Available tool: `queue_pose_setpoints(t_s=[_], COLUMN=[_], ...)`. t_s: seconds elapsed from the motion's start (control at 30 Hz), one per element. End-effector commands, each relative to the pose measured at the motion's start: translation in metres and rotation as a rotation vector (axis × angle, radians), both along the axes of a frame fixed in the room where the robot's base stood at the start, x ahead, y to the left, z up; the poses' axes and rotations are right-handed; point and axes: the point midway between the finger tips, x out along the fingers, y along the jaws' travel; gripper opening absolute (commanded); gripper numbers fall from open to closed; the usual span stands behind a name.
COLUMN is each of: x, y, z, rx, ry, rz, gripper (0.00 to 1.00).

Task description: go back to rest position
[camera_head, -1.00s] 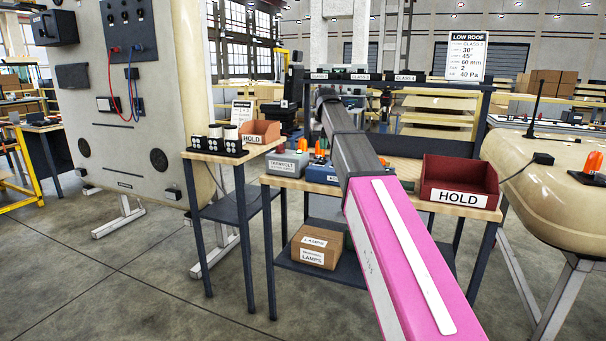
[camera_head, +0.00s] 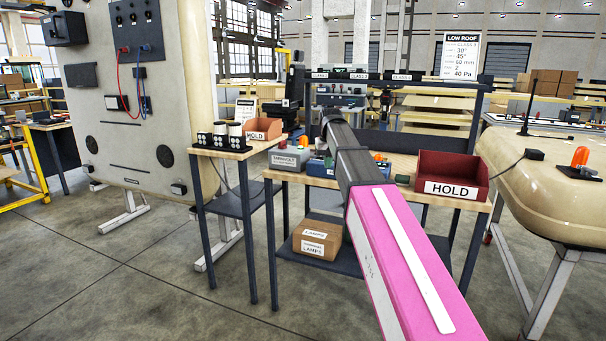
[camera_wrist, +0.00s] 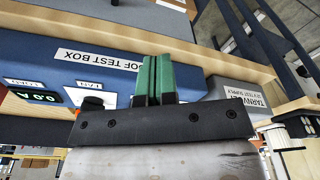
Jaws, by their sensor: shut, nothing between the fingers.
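My gripper (camera_wrist: 155,79) shows in the wrist view, its two green-faced fingers pressed together with nothing between them. Behind the fingers in that view is a blue box (camera_wrist: 90,62) labelled "...OF TEST BOX". In the head view my pink and grey arm reaches forward over the workbench (camera_head: 400,196), and the fingers cannot be made out there. The blue box (camera_head: 318,167) is partly hidden behind my arm in the head view.
A red HOLD bin (camera_head: 453,178) stands right of my arm. A grey supply box (camera_head: 290,158) and a small side table (camera_head: 240,151) are to the left. A cardboard box (camera_head: 316,240) sits on the lower shelf. Floor at front left is clear.

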Motion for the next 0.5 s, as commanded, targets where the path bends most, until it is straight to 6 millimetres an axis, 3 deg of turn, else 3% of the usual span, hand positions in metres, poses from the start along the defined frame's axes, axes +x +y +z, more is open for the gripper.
queue_pose_setpoints(t_s=[0.23,0.5], x=[-0.029,-0.086], y=[-0.016,-0.041], z=[-0.070,-0.178], rx=[-0.002,-0.005], ry=[0.020,0.051], rz=[-0.015,-0.041], gripper=[0.00,0.00])
